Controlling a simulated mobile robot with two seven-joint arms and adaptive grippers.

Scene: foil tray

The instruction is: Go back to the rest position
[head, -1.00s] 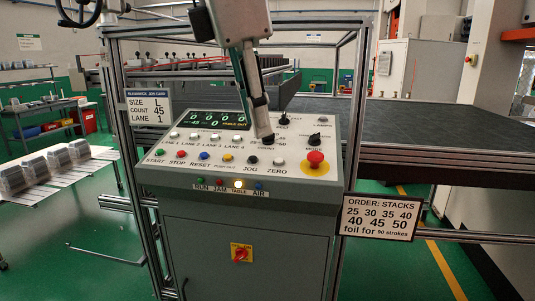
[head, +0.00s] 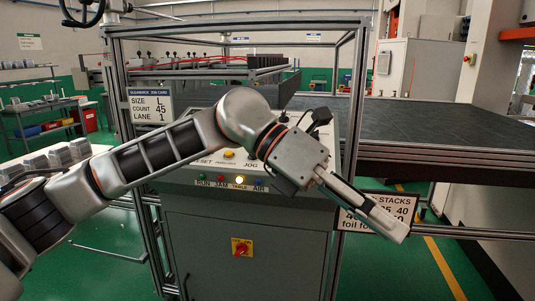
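My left arm reaches in from the left across the front of the grey control console (head: 245,250). My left gripper (head: 392,226) points down and to the right, in front of the order sign (head: 407,207), and hides part of its text. Its fingers lie together with no gap showing, and nothing shows between them. The arm hides most of the console's panel, including the display and most buttons and knobs. My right gripper is not in view.
A metal frame (head: 357,90) surrounds the console. A dark flat table (head: 440,125) extends to the right. A job card (head: 151,107) hangs at the left. Foil trays (head: 55,156) stand on a surface at left. Green floor is open at lower right.

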